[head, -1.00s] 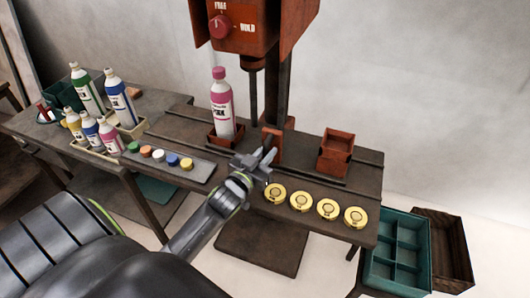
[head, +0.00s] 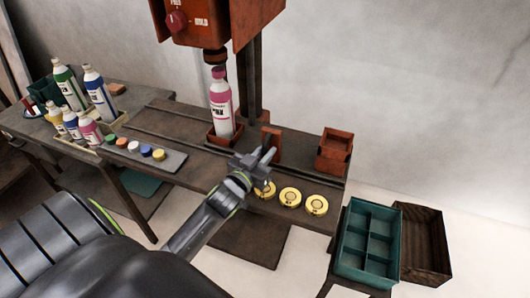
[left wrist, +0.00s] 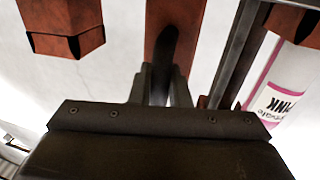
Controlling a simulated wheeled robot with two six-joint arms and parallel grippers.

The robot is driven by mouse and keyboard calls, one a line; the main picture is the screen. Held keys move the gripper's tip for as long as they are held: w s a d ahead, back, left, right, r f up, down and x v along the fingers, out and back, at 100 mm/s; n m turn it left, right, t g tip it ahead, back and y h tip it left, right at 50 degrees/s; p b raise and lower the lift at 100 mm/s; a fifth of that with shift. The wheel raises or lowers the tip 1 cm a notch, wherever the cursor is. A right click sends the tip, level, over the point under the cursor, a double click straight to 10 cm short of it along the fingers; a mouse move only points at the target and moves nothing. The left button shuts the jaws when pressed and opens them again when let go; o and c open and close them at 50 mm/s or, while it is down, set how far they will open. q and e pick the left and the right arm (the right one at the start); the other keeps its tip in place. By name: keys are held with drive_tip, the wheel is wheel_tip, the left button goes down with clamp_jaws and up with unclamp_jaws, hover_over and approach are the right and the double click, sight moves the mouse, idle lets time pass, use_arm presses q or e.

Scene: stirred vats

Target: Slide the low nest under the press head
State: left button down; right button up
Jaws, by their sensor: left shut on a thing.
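The low nest (head: 224,141), a shallow orange-red tray, holds an upright pink bottle (head: 221,105) below the press head (head: 214,57). The cap shows just under the head in the picture; how well they line up in depth I cannot tell. An upright orange plate (head: 271,143) stands to its right, and a taller orange box-like nest (head: 334,150) farther right. My left gripper (head: 266,158) is shut on a dark handle in front of the plate. In the left wrist view the fingers (left wrist: 163,85) close on it, with the bottle (left wrist: 275,85) at right. My right gripper is not in view.
Yellow discs (head: 290,197) lie along the bench's front edge beside my gripper. Coloured caps (head: 134,146) lie on a grey strip at left, with several bottles (head: 99,92) behind. A teal divided crate (head: 350,270) and a brown crate (head: 444,245) stand at right.

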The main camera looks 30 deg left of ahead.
use_arm(q)
drive_tip(key=shift+f, duration=0.1)
drive_tip(key=c, duration=1.7)
unclamp_jaws()
drive_tip(key=shift+d, duration=0.1)
drive_tip(key=shift+c, duration=0.2)
drive_tip(key=shift+o, duration=1.3)
drive_tip(key=shift+d, duration=0.15)
drive_tip(key=shift+o, duration=0.2)
drive_tip(key=shift+s, duration=0.3)
drive_tip(key=s+b, duration=0.4)
drive_tip(key=s, duration=1.2)
drive_tip(key=shift+s+d, duration=0.35)
drive_tip(key=shift+d, duration=0.05)
